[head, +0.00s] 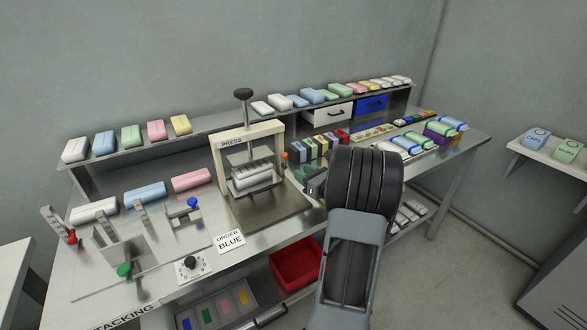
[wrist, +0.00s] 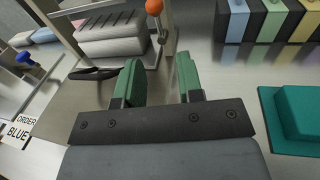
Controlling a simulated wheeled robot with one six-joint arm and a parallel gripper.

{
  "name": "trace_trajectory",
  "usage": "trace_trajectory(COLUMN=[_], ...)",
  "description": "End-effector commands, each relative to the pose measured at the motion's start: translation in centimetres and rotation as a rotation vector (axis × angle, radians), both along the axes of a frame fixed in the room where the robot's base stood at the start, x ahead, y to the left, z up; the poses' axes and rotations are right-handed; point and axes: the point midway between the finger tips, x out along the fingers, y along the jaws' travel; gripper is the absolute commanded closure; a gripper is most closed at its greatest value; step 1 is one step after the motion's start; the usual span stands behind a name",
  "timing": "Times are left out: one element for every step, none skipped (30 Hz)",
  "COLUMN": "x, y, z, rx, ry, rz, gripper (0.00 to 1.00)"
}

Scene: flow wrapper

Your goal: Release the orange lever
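The orange lever has a round orange knob (wrist: 154,7) on a thin metal rod, seen at the top of the wrist view. In the head view, the orange lever (head: 284,157) stands at the right side of the press (head: 232,140). My gripper (wrist: 159,72) is open, its two green fingers apart with nothing seen between them. The lever's rod is beyond the fingertips, roughly in line with the gap. In the head view, my gripper (head: 306,174) is just right of the press, partly hidden by my arm.
A pale ribbed block (wrist: 112,30) sits in the press. Several coloured boxes (head: 315,146) stand behind my gripper. A teal block (wrist: 292,112) is to the right in the wrist view. An ORDER BLUE card (head: 229,239) and a red bin (head: 296,264) are nearer the front.

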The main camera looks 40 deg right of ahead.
Motion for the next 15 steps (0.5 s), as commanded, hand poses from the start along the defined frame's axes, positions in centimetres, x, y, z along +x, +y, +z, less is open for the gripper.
trace_trajectory(x=[-1.1, -1.6, -2.3, -2.8, -3.2, -3.8, -4.1, -4.4, -4.8, -5.1, -5.3, -5.5, -5.7, -5.8, -5.9], y=[-0.1, -0.2, -0.2, -0.2, -0.2, -0.3, -0.3, -0.3, -0.3, -0.3, -0.3, -0.3, -0.3, -0.3, -0.3], z=[0.1, 0.1, 0.1, 0.1, 0.2, 0.2, 0.2, 0.2, 0.2, 0.2, 0.2, 0.2, 0.2, 0.2, 0.2], rx=[0.000, -0.001, 0.000, 0.000, -0.001, -0.001, 0.000, 0.000, 0.000, 0.000, 0.000, 0.000, 0.000, 0.000, 0.000], ry=[-0.001, 0.000, 0.000, -0.001, 0.000, 0.000, 0.000, 0.000, 0.000, -0.001, 0.000, 0.000, 0.000, 0.000, 0.000], rz=[-0.003, -0.003, -0.003, -0.003, -0.001, -0.003, -0.002, -0.001, 0.000, -0.001, -0.001, 0.000, 0.001, 0.001, 0.001], gripper=[0.66, 0.66, 0.66, 0.66, 0.66, 0.66, 0.66, 0.66, 0.66, 0.66, 0.66, 0.66, 0.66, 0.66, 0.66])
